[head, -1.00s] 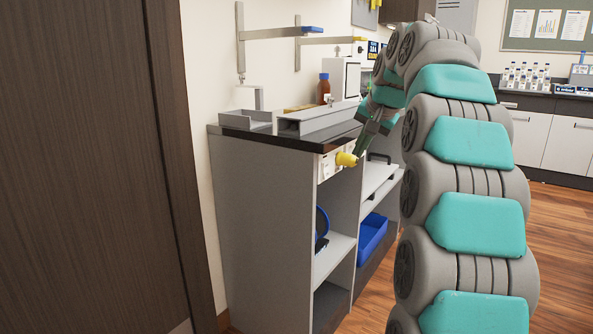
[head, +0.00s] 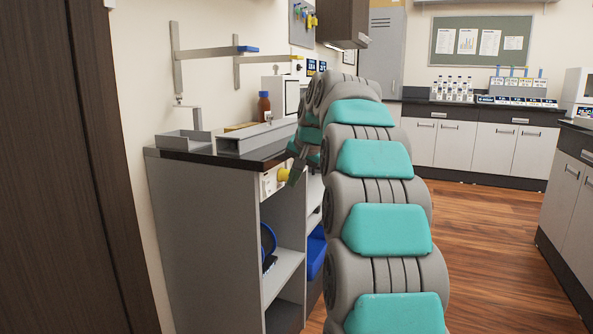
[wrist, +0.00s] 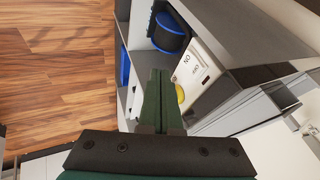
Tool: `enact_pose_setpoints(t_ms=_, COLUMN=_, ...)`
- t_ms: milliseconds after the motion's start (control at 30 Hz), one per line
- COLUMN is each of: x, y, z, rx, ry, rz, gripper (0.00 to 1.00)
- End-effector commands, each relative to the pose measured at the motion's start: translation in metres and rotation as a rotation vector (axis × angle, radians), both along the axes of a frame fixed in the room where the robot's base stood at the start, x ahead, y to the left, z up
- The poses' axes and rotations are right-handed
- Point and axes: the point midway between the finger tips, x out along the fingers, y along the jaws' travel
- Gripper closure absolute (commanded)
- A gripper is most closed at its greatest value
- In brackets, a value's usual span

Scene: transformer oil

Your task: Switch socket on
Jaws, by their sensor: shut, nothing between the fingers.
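The white socket panel (head: 268,183) is on the front of the grey bench, just under the black top. A yellow plug (head: 283,175) sticks out of it. In the wrist view the panel (wrist: 197,70) is right of the fingers, with printed lettering and a small switch-like part. The yellow plug (wrist: 180,93) is partly hidden by the fingers there. My gripper (wrist: 155,72) is shut and empty, its dark green fingers together beside the panel. In the head view my gripper (head: 292,183) is close to the plug; I cannot tell whether they touch.
The black bench top (head: 205,156) carries a metal channel (head: 250,137) and a brown bottle (head: 264,107). Below are open shelves with a blue reel (wrist: 169,35) and a blue bin (head: 316,254). A dark door (head: 60,170) stands at left. The wooden floor (head: 480,230) at right is clear.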

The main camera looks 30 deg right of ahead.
Motion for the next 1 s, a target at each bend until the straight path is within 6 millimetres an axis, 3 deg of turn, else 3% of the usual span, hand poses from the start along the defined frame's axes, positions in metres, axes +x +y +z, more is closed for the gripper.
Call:
enact_pose_setpoints(t_ms=233, x=0.029, y=0.001, z=-0.040, rx=0.003, ry=0.006, rz=0.000, gripper=1.00)
enact_pose_setpoints(t_ms=500, x=0.055, y=0.023, z=-0.041, rx=0.001, ry=0.001, rz=0.000, gripper=1.00)
enact_pose_setpoints(t_ms=1000, x=0.058, y=0.028, z=-0.045, rx=0.034, ry=-0.037, rz=0.001, gripper=1.00)
